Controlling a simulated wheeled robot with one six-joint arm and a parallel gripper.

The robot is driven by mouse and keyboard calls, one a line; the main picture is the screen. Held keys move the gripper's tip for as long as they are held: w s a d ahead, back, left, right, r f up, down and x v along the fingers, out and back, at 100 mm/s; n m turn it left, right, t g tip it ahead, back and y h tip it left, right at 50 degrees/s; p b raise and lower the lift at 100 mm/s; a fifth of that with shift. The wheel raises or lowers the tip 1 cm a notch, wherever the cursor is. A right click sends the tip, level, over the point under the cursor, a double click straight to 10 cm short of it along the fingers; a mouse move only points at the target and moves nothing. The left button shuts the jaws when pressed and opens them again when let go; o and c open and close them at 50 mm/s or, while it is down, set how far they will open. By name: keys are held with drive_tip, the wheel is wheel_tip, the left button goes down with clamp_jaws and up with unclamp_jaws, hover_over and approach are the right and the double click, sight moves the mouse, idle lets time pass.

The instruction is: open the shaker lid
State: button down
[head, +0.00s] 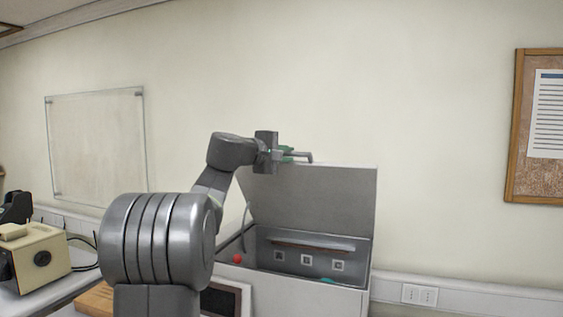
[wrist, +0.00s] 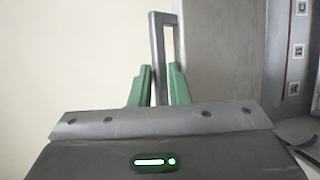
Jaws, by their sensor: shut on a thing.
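The shaker (head: 345,297) is a light grey box near the middle of the head view. Its lid (head: 315,205) stands raised at the back, tilted up against the wall side, and the inside of the box shows. A grey metal handle (head: 303,155) sticks out at the lid's top edge. My gripper (head: 287,153) is at that handle. In the wrist view its green fingertips (wrist: 160,90) are shut around the handle bar (wrist: 156,55), with the lid (wrist: 218,60) just to the right.
Inside the shaker are a horizontal bar and several square markers (head: 306,259). A red ball-shaped part (head: 237,258) is at the left. A beige instrument (head: 38,255) stands at the far left. A cork board (head: 543,125) hangs at the right.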

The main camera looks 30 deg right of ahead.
drive_tip(key=shift+w+d+r, duration=0.35)
drive_tip(key=shift+d+r, duration=0.05)
drive_tip(key=shift+r, duration=0.05)
drive_tip(key=c, duration=1.5)
unclamp_jaws()
drive_tip(key=shift+a, duration=0.1)
drive_tip(key=b+v, duration=0.4)
drive_tip(key=v, duration=0.9)
drive_tip(key=shift+a, duration=0.35)
drive_tip(key=shift+s+r, duration=0.1)
drive_tip(key=shift+s, duration=0.05)
